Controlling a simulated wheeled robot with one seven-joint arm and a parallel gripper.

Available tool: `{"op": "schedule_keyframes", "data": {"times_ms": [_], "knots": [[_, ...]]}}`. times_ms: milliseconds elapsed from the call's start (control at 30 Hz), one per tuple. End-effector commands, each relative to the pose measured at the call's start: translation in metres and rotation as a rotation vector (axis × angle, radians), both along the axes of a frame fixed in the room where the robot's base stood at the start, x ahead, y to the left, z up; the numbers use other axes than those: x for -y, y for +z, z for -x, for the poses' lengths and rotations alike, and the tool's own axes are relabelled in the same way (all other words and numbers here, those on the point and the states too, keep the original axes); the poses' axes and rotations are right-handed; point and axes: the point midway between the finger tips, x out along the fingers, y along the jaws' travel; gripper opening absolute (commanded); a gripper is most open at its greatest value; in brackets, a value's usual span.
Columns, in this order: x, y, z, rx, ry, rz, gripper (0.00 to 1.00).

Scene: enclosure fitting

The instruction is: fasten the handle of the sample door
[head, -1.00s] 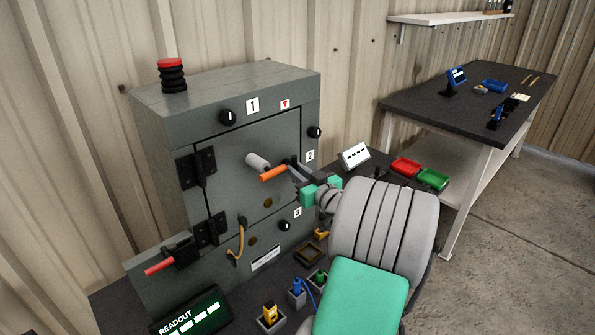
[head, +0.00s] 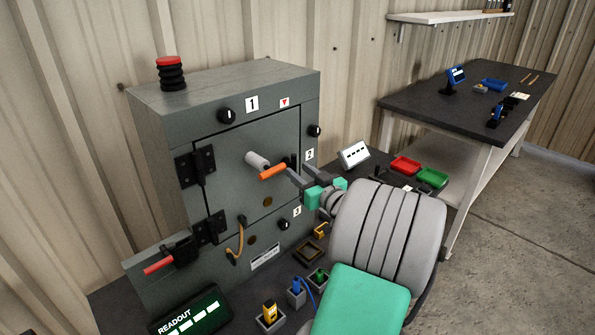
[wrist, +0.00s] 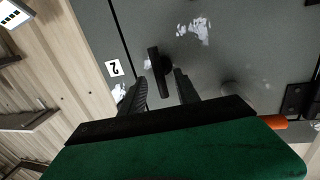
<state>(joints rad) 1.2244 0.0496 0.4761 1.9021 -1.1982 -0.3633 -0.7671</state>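The sample door (head: 225,150) is a grey panel on the front of the grey cabinet and looks closed. Its handle, a short black bar (wrist: 157,72), is near the door edge beside label 2 and lies roughly along that edge. In the head view the handle (head: 294,161) is small and dark behind my fingertips. My gripper (head: 297,176) is in front of the door's right edge. In the wrist view its two dark fingers (wrist: 160,88) are apart, one on each side of the bar's lower end, with gaps visible. Contact depth is unclear.
An orange grip (head: 272,172) and a pale cylinder (head: 257,160) stick out from the door just left of my gripper. Black knobs sit by labels 1, 2 and 3. Sockets with plugs (head: 297,291) and red and green trays (head: 405,166) are on the bench.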

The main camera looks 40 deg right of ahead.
Motion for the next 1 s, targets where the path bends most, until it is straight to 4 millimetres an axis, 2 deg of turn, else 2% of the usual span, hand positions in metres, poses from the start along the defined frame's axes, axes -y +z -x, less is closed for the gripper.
{"op": "schedule_keyframes", "data": {"times_ms": [100, 300, 700, 800, 867, 933, 1000], "knots": [[-0.002, -0.002, 0.027, 0.0, -0.007, -0.001, 0.38], [-0.008, 0.0, 0.055, 0.0, -0.004, -0.001, 0.38], [-0.01, 0.001, 0.057, 0.0, -0.001, -0.003, 0.38], [-0.012, -0.001, 0.057, 0.003, 0.007, -0.073, 0.38], [-0.026, -0.021, 0.057, -0.059, 0.057, -0.195, 0.38], [-0.032, -0.067, 0.065, -0.21, 0.061, -0.335, 0.38], [-0.04, -0.114, 0.082, -0.359, 0.034, -0.471, 0.38]]}}
